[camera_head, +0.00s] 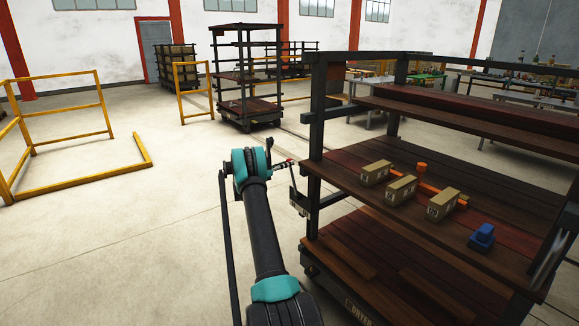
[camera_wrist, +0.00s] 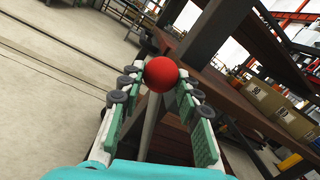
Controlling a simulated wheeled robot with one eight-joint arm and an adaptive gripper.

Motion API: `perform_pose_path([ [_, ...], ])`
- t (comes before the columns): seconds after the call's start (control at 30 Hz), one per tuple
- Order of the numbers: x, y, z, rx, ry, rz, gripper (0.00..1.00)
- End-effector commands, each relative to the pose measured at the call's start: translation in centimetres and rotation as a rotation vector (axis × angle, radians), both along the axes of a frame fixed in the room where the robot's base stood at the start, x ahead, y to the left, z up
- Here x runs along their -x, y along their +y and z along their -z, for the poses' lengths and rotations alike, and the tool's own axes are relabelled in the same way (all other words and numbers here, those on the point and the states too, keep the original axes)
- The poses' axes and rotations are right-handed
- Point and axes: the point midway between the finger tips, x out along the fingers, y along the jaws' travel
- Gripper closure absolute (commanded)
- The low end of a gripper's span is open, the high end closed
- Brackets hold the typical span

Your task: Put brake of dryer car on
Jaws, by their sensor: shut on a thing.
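The dryer car (camera_head: 330,215) is a dark rack with wooden shelves on the right in the head view. Its brake lever (camera_head: 293,187) stands at the car's near left corner post, leaning a little, with a red knob. In the wrist view the red ball knob (camera_wrist: 161,73) sits between the fingertips, with the grey lever rod (camera_wrist: 150,125) running down below it. My gripper (camera_wrist: 150,88) is shut on the brake lever at the knob. In the head view my gripper (camera_head: 280,164) is partly hidden behind my wrist.
Several tan boxes (camera_head: 401,189), an orange tool (camera_head: 422,168) and a blue object (camera_head: 482,237) lie on the car's shelf. Yellow railings (camera_head: 68,183) stand at left. Another rack (camera_head: 245,75) stands behind. The floor left of my arm is clear.

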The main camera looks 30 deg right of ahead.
Motion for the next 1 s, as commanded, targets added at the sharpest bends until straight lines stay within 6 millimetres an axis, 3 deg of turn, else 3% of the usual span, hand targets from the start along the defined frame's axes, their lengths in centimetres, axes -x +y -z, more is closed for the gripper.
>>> perform_pose_path([
  [0.57,-0.75,0.16,0.24,0.002,0.032,-0.005,1.00],
  [0.6,-0.76,0.16,0.24,0.002,0.032,-0.005,0.62],
  [0.73,-0.71,0.16,0.24,0.002,0.032,-0.004,0.46],
  [1.0,-0.60,0.10,0.23,0.002,0.031,-0.002,0.46],
])
